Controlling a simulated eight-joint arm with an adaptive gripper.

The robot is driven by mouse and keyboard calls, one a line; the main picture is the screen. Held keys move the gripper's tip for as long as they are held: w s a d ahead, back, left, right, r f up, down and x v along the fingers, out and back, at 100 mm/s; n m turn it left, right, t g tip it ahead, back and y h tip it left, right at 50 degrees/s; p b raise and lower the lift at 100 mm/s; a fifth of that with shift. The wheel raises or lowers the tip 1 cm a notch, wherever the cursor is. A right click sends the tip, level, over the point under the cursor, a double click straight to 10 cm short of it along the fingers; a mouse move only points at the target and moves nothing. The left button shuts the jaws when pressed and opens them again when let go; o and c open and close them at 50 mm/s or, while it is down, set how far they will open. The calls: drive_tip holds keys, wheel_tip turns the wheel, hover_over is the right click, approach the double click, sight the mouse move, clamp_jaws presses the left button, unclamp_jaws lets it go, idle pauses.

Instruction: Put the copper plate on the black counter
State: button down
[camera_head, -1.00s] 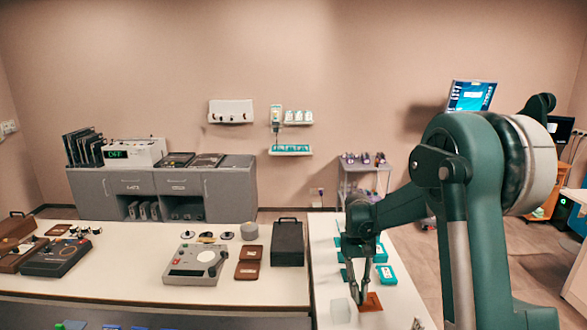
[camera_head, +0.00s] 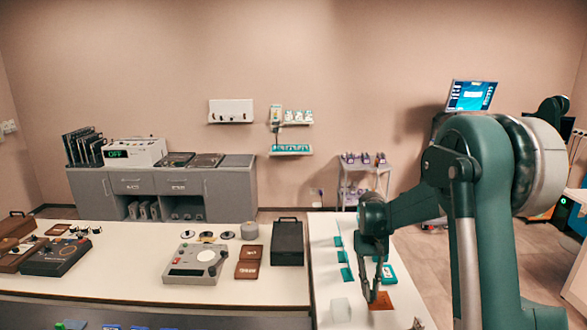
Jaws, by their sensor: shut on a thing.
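The copper plate (camera_head: 383,302) is a flat orange-brown square near the front of the white counter on the right. My gripper (camera_head: 374,297) points down at its left edge and is shut on it. The fingers hide part of that edge, and I cannot tell how far the plate is above the white surface. No counter with a plainly black top shows. The darkest is the grey cabinet counter (camera_head: 230,162) against the back wall, well away from my gripper.
A pale translucent block (camera_head: 341,310) stands left of my gripper, and teal boxes (camera_head: 388,275) lie behind it. The long white counter (camera_head: 130,270) holds a grey device (camera_head: 196,264), brown cases (camera_head: 247,269) and a black case (camera_head: 287,243).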

drive_tip(key=shift+d, duration=1.4)
drive_tip(key=shift+r, duration=0.2)
